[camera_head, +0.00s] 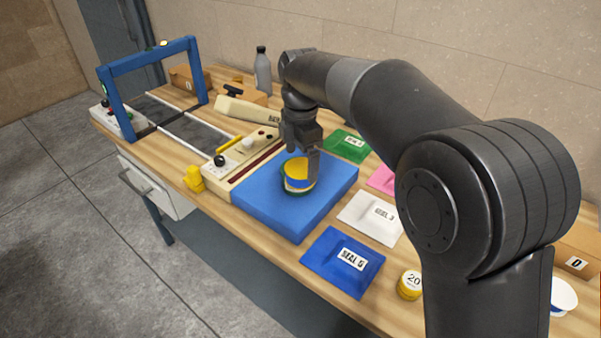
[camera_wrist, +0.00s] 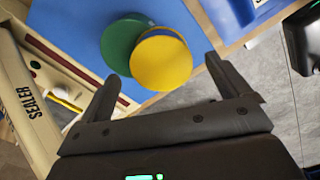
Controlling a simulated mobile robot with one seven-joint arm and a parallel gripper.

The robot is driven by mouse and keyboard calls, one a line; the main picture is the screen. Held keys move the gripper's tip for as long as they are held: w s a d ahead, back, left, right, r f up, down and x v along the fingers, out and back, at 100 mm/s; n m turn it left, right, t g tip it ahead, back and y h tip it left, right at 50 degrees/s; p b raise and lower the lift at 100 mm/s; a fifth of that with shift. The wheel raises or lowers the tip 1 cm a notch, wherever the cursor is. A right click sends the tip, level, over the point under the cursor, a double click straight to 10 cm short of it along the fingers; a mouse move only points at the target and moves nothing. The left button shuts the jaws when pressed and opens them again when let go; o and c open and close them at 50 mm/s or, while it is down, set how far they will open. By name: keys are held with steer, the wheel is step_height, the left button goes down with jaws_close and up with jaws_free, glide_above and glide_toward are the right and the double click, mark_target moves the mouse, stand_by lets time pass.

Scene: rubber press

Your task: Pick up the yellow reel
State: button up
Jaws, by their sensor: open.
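The yellow reel (camera_head: 296,171) sits on the blue block (camera_head: 262,215) on the bench, under my gripper. In the wrist view its round yellow top (camera_wrist: 160,63) partly overlaps a green disc (camera_wrist: 118,45), which seems to lie under it and off to the left. In the head view a pale band and a green edge show below the yellow. My gripper (camera_wrist: 161,68) is open and empty. Its fingers stand to the left and right of the yellow top in the wrist view; I cannot tell how far above it they are. In the head view my gripper (camera_head: 305,155) partly hides the reel.
A cream sealer (camera_head: 240,165) stands close on the left, with a blue frame (camera_head: 150,60) beyond. A grey bottle (camera_head: 263,72) is at the back. Green, pink, white (camera_head: 370,218) and blue packets (camera_head: 342,260) lie to the right, near a small yellow item marked 20 (camera_head: 409,288).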

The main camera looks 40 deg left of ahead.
mark_target(301, 167)
step_height(301, 167, down, 3)
steer(key=shift+s+f, duration=0.1)
steer(key=shift+f, duration=0.05)
steer(key=c, duration=1.2)
steer(key=shift+c, duration=0.2)
